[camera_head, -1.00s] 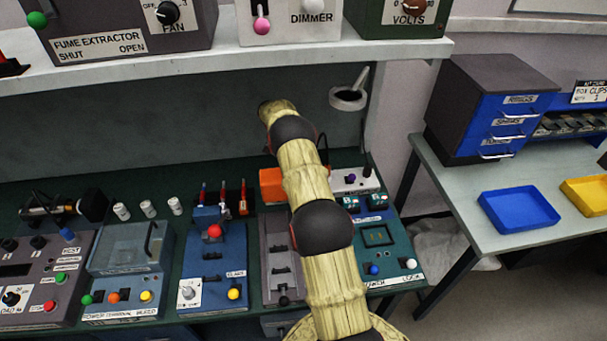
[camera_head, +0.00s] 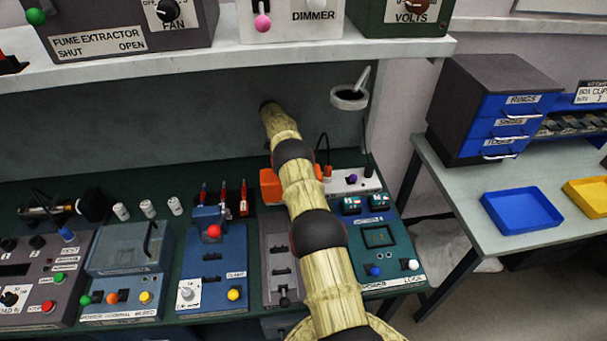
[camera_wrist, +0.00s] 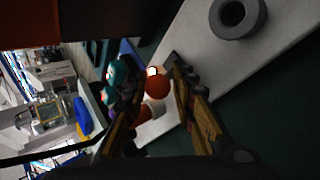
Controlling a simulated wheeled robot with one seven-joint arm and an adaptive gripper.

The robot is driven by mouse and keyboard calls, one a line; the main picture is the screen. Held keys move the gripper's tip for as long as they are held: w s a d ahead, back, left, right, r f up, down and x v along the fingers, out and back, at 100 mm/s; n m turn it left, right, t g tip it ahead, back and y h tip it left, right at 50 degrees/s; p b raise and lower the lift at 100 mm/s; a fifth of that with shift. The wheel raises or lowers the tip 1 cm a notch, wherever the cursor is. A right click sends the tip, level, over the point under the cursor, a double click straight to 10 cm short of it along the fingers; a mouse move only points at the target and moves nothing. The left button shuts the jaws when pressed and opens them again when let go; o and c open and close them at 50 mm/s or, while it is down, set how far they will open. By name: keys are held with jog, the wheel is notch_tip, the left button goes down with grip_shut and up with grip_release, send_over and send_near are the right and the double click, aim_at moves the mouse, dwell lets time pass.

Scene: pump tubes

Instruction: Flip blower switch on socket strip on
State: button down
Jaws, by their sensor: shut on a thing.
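The white socket strip (camera_head: 368,187) lies at the back right of the bench. Two small knobs show on it, an orange knob (camera_head: 327,171) and a purple knob (camera_head: 352,178). In the wrist view the strip (camera_wrist: 200,45) is a pale slanted surface with a grey ring (camera_wrist: 240,17) on it. My gripper (camera_wrist: 160,88) is there at the strip, its fingers on both sides of a round orange-red knob (camera_wrist: 157,86), shut on it. Which switch this is and its label cannot be read. My arm hides the gripper in the head view.
An orange box (camera_head: 270,186) stands left of the strip, partly behind my arm. A teal panel (camera_head: 400,250) and a blue clamp box (camera_head: 215,270) are in front. A shelf (camera_head: 250,50) hangs above, and a lamp-like ring (camera_head: 349,98) is behind.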

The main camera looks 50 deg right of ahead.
jog(key=shift+s+a+f, duration=0.15)
jog(key=shift+s+f, duration=0.1)
jog(key=shift+f, duration=0.05)
jog(key=c, duration=1.7)
grip_release()
jog(key=o, duration=0.3)
jog(key=shift+w+r, duration=0.1)
jog(key=shift+r, duration=0.1)
jog(key=shift+r, duration=0.2)
